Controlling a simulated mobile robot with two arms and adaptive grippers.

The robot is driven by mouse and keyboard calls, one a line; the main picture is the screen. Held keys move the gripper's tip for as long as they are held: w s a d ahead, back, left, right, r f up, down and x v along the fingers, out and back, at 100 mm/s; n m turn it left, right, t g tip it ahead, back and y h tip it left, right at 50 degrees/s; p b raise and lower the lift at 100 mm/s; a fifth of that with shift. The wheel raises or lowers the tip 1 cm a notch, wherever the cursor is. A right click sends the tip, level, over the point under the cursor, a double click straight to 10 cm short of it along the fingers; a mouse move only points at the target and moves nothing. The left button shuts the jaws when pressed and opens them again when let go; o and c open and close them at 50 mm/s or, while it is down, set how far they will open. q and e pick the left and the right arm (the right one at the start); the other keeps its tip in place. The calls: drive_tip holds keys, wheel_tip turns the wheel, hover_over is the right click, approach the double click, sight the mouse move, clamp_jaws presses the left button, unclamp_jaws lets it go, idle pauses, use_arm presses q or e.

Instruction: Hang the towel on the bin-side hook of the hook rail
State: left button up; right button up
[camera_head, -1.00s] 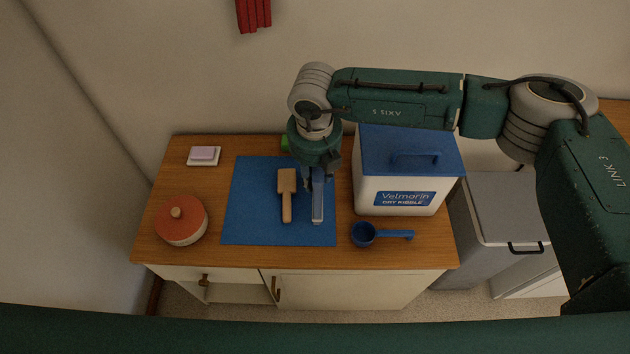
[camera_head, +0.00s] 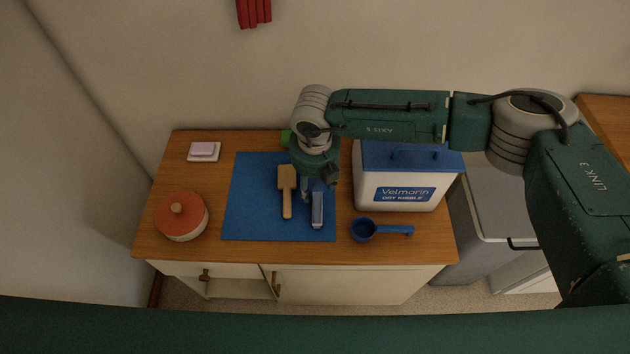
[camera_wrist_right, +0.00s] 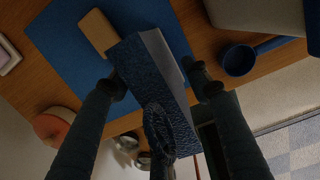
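The folded towel (camera_head: 317,212) shows in the head view as a narrow blue-grey strip over the blue mat, its back part hidden by my right gripper (camera_head: 310,187). In the right wrist view the towel (camera_wrist_right: 153,72) is dark blue and textured, with a pale side face and a loop near the camera. It sits between both fingers of my right gripper (camera_wrist_right: 161,88), which appear shut on it. Whether it still touches the mat is unclear. The grey bin (camera_head: 490,200) stands right of the counter, partly behind my arm. No hook rail is visible. My left gripper is out of view.
On the blue mat (camera_head: 250,205), a wooden brush (camera_head: 287,190) lies just left of the towel. A kibble box (camera_head: 395,185) and blue scoop (camera_head: 375,231) are to the right, a red-lidded pot (camera_head: 180,216) and soap dish (camera_head: 204,151) left. Something red (camera_head: 253,12) hangs on the wall.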

drive_tip(key=shift+r, duration=0.25)
drive_tip(key=r+b, duration=0.1)
drive_tip(key=r, duration=0.1)
drive_tip(key=r+b, duration=0.1)
drive_tip(key=r, duration=0.2)
drive_tip(key=shift+d, duration=0.2)
drive_tip(key=r, duration=0.4)
drive_tip(key=shift+s+r, duration=0.1)
drive_tip(key=shift+s, duration=0.1)
drive_tip(key=shift+s+r, duration=0.15)
drive_tip(key=shift+r, duration=0.45)
drive_tip(key=shift+f, duration=0.1)
